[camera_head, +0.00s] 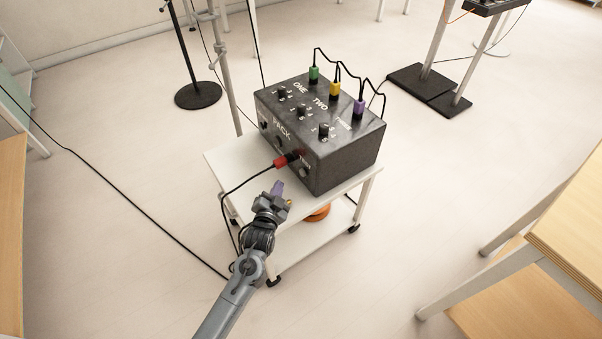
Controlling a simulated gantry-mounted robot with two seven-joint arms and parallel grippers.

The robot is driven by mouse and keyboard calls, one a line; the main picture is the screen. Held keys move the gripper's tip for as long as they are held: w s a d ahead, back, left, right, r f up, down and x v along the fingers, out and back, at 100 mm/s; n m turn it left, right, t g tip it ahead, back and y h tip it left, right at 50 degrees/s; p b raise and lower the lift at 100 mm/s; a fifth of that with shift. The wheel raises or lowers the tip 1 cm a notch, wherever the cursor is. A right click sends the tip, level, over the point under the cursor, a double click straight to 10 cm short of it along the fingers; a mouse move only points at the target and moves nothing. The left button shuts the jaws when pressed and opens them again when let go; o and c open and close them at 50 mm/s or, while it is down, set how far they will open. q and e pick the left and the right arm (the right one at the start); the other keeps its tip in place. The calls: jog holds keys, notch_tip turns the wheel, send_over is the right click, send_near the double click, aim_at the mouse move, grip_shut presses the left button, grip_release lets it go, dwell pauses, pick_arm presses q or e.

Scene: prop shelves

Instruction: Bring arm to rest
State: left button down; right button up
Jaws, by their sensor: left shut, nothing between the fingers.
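My left arm (240,290) reaches up from the bottom edge, left of the middle. Green, yellow and purple plugs (360,106) stand on top of the box. My right gripper is out of view.
The plug's black cable (224,205) hangs beside the gripper. An orange item (318,214) is on the cart's lower shelf. A stand with a round black base (197,96) is behind left. Wooden tables (572,215) stand at both sides. The floor between is mostly clear.

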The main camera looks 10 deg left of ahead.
pick_arm(q)
jog(key=shift+s+r+p, duration=0.15)
jog(key=shift+s+p, duration=0.05)
jog(key=shift+p, duration=0.1)
jog(key=s+r+n+g+p, duration=0.2)
jog(key=s+r+g+p, duration=0.35)
jog(key=s, duration=0.65)
jog(key=s+a+r+n+g+h+p, duration=0.1)
jog(key=s+r+g+p, duration=0.2)
jog(key=s+r+p, duration=0.75)
jog(key=s+r+n+g+p, duration=0.2)
jog(key=s+g+p, duration=0.2)
jog(key=s, duration=1.1)
notch_tip(320, 180, up, 38)
jog(key=p, duration=3.7)
jog(key=shift+s, duration=0.3)
